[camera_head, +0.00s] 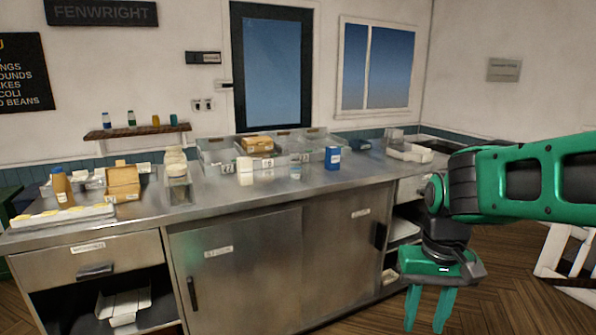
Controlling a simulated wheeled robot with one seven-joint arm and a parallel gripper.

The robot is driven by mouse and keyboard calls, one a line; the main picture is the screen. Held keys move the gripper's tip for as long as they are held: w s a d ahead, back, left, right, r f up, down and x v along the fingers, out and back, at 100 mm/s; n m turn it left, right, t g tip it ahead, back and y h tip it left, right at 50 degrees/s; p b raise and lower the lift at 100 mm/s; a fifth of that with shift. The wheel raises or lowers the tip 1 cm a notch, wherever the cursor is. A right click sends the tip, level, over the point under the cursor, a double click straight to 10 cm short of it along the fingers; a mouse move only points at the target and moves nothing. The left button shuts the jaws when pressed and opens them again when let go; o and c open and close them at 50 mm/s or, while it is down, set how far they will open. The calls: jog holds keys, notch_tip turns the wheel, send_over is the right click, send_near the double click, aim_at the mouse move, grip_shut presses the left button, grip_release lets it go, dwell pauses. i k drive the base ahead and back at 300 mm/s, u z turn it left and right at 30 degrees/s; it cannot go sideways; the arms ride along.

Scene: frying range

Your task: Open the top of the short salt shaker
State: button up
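My gripper (428,312) hangs in front of the counter at the lower right, fingers pointing down. The fingers are apart with nothing between them. I cannot surely pick out the short salt shaker at this size. Small containers stand on the steel counter (225,196): a pale white container (245,171), a low small jar (295,173) and a blue box (332,158) with a white label. My gripper is to the right of all of these, lower than the countertop and touching none. Whether any lid is open is too small to tell.
A brown bottle (62,187) and a cardboard box (123,183) stand at the counter's left. A lidded jar (174,160) stands left of centre. Steel bins (215,151) line the back. A white tray (410,153) is at the right. The front middle of the counter is clear.

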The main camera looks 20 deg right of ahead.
aim_at(296, 170)
jog(key=u, duration=0.05)
jog(key=i, duration=1)
jog(key=z, duration=0.05)
